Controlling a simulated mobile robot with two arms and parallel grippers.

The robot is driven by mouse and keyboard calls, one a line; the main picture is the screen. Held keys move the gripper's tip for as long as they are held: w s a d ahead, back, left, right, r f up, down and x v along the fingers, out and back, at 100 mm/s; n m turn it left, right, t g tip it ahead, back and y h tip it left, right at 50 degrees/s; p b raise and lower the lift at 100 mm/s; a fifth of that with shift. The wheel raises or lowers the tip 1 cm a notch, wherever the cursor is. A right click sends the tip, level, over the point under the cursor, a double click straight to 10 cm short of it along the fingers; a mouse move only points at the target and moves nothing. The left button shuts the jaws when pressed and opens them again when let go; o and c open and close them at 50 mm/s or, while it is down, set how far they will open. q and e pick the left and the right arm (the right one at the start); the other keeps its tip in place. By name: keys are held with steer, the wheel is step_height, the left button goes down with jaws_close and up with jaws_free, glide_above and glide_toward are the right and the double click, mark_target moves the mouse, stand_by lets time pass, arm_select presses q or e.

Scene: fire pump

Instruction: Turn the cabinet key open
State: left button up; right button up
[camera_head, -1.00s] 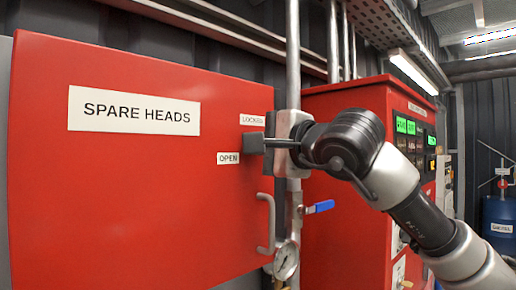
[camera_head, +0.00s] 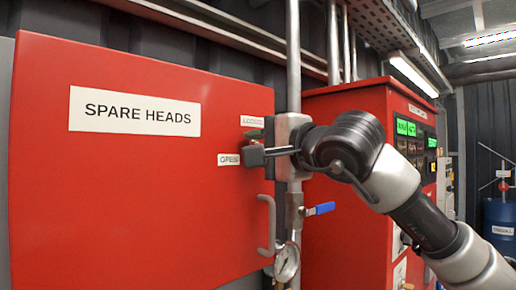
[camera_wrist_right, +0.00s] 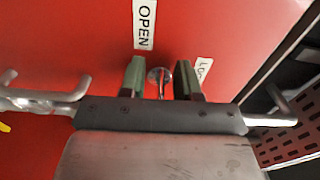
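The red cabinet (camera_head: 130,190) is closed, its door marked SPARE HEADS (camera_head: 134,111). My right gripper (camera_head: 257,146) is at the door's right edge, between the LOCKED label (camera_head: 252,121) and the OPEN label (camera_head: 229,159). In the right wrist view, the metal key (camera_wrist_right: 161,84) sits in its round lock between the two dark green fingers of my right gripper (camera_wrist_right: 161,92). The fingers are apart, with a gap visible on each side of the key. The key is hidden in the head view. My left gripper is not in view.
A curved door handle (camera_head: 268,225) is below the gripper. A vertical pipe (camera_head: 293,60) with a blue-levered valve (camera_head: 320,209) and a gauge (camera_head: 286,262) stands beside the door. A red control cabinet (camera_head: 345,245) is to the right, behind my arm.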

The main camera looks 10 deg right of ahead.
steer(key=shift+d, duration=0.1)
steer(key=b+v, duration=0.4)
steer(key=v, duration=0.6)
steer(key=shift+s, duration=0.35)
steer(key=shift+d, duration=0.15)
